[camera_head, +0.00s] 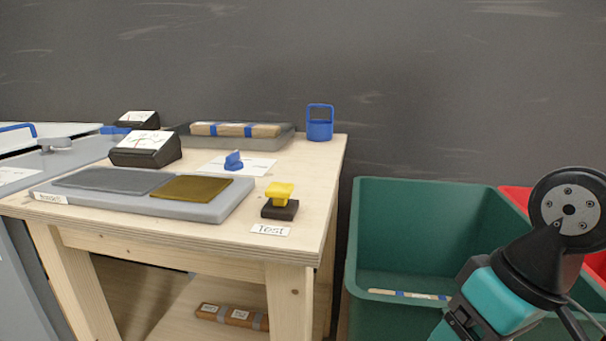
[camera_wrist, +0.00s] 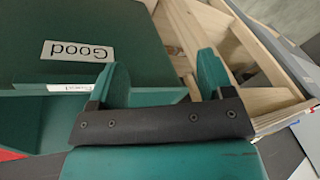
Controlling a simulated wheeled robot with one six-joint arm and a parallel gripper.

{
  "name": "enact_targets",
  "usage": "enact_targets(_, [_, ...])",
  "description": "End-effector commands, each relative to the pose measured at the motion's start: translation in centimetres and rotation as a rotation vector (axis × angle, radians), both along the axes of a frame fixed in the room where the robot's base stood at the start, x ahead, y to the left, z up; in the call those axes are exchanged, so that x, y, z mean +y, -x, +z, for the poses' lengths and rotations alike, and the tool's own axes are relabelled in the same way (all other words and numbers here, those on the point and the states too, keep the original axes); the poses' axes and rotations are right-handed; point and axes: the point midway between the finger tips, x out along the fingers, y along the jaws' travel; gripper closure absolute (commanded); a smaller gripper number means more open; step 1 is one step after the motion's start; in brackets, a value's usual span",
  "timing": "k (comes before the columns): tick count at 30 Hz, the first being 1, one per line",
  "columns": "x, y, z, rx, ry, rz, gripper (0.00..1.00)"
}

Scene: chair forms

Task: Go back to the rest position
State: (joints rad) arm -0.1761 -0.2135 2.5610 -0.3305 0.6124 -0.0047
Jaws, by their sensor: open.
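My gripper (camera_wrist: 163,80) shows in the wrist view with its two teal fingers spread apart and nothing between them. It is over the edge of a green bin (camera_wrist: 60,40) that bears a "Good" label, with pale wooden framing to the right. In the head view my arm reaches up at the lower right, in front of the green bin (camera_head: 430,220); the fingers are out of that view. A light strip with blue marks (camera_head: 408,294) lies in the bin.
A wooden table (camera_head: 300,180) stands left of the bin. A red bin (camera_head: 515,195) is behind my arm.

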Motion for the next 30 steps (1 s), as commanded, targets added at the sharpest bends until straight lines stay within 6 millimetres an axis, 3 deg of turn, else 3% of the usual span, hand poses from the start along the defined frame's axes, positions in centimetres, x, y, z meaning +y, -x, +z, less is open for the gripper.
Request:
enact_targets(8, [3.5,4.6,-1.1,0.024,-0.061,0.229,0.26])
enact_targets(10, [3.5,4.7,0.7,0.029,-0.062,0.234,0.26])
enact_targets(23, [3.5,4.6,7.3,0.029,-0.061,0.228,0.26])
enact_targets(26, [3.4,4.6,9.7,0.028,-0.061,0.228,0.26])
enact_targets(30, [3.4,4.6,14.6,0.028,-0.061,0.228,0.26])
